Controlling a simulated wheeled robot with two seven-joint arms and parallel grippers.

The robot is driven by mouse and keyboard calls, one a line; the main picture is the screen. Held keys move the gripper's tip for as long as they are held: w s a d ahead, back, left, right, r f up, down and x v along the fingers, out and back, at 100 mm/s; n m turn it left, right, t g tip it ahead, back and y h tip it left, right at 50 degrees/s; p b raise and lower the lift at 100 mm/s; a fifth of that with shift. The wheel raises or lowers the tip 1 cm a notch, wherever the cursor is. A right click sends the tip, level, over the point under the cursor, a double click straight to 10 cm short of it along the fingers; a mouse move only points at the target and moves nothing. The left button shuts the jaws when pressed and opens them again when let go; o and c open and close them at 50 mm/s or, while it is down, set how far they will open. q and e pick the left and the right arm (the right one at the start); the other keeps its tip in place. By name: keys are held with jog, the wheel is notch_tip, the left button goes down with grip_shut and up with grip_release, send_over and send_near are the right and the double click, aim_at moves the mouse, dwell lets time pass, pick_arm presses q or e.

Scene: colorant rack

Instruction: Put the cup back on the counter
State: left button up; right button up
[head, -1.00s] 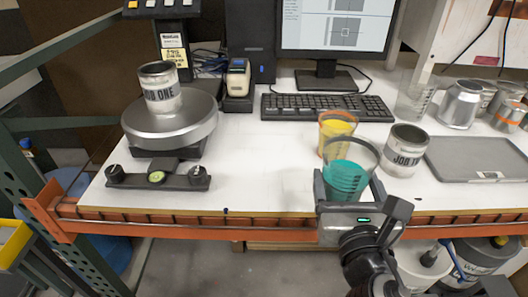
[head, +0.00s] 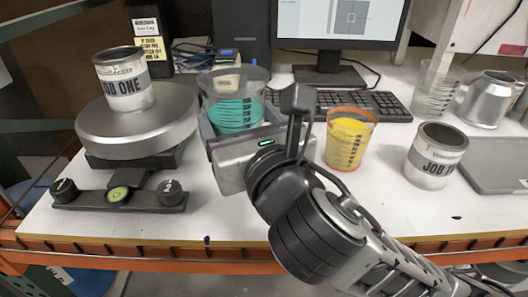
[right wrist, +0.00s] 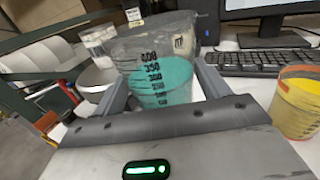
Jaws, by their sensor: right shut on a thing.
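The clear measuring cup with teal liquid (head: 236,108) is held by my right gripper (head: 232,122), over the white counter (head: 110,222) between the scale and the yellow cup. In the right wrist view the cup (right wrist: 165,82) sits upright or nearly so between the two fingers (right wrist: 160,100), with printed volume marks facing me. The gripper is shut on it. The cup's base is hidden by the gripper body, so I cannot tell whether it touches the counter. My left gripper is not in view.
A silver scale (head: 140,125) with the JOB ONE can (head: 123,78) stands left. A yellow cup (head: 350,140) stands just right of my gripper, with the JOB TWO can (head: 435,157) beyond. The keyboard (head: 345,104) and monitor (head: 340,18) are behind.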

jog(key=w+d+f, duration=0.1)
jog(key=w+f, duration=0.1)
jog(key=w+d+f+b, duration=0.1)
jog(key=w+f, duration=0.1)
jog(key=w+d+f, duration=0.1)
jog(key=w+f, duration=0.1)
jog(key=shift+w+d+f+b, duration=0.1)
jog(key=shift+w+f+b, duration=0.3)
jog(key=shift+w+d+f+b, duration=0.15)
jog(key=shift+f+b, duration=0.25)
jog(key=shift+f, duration=0.85)
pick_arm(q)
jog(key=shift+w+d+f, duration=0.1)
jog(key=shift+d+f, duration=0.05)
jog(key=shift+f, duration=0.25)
pick_arm(e)
jog(key=shift+f, duration=0.45)
jog(key=shift+f, duration=0.15)
jog(key=o, duration=1.2)
